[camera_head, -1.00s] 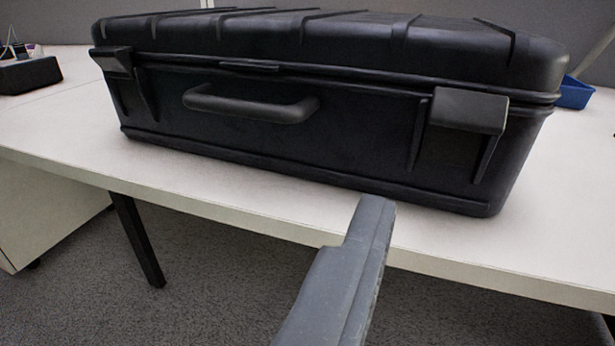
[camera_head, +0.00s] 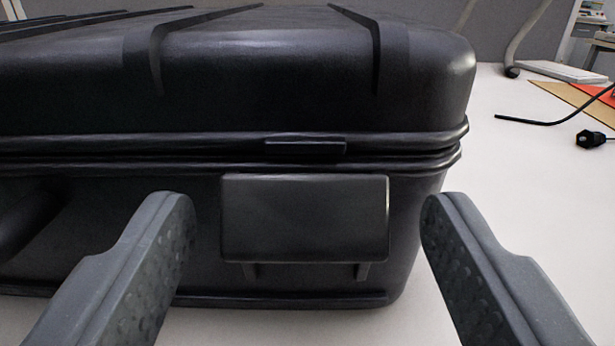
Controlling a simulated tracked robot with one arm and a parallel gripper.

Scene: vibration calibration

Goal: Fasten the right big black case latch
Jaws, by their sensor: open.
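The big black case (camera_head: 200,90) fills the left and middle of the view, lid down, standing on the white table. Its right latch (camera_head: 305,218) is a wide black plate on the front face, below the lid seam. A small catch (camera_head: 306,147) sits on the lid rim above it, with a visible gap between the two. My gripper (camera_head: 305,225) is open and empty, one finger on each side of the latch. The fingers appear apart from the latch; how far they are from the case front is hard to tell.
Part of the case handle (camera_head: 22,218) shows at the left edge. The table (camera_head: 490,165) is clear just right of the case. Farther right lie a black cable (camera_head: 545,122), a small black plug (camera_head: 590,139) and orange and tan sheets (camera_head: 585,100).

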